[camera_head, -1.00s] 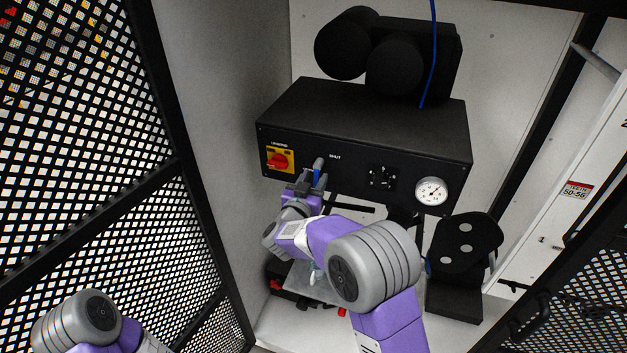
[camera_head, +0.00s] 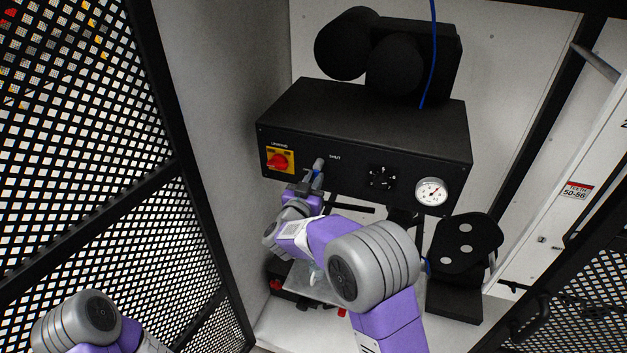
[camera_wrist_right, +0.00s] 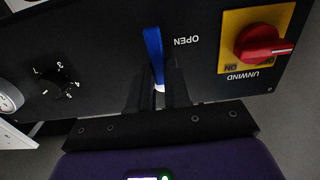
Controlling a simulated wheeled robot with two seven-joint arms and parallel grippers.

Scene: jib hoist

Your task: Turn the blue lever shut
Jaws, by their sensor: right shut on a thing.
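The blue lever (camera_wrist_right: 152,50) shows in the right wrist view as a flat blue bar, beside the word OPEN on the black panel. That view is upside down. Its lower end is between the dark fingers of my right gripper (camera_wrist_right: 156,92), which is shut on it. In the head view the right gripper (camera_head: 313,181) is at the panel front, below a grey hub (camera_head: 319,163) and left of and below the word SHUT. There the fingers hide most of the lever. My left gripper is out of view; only part of the left arm shows at lower left.
The black control box (camera_head: 365,115) carries a red and yellow UNWIND switch (camera_head: 280,160) left of the gripper. A black knob (camera_head: 382,177) and a white gauge (camera_head: 431,191) are to the right. A mesh door (camera_head: 80,130) stands at left, with a pale cabinet wall beside it.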

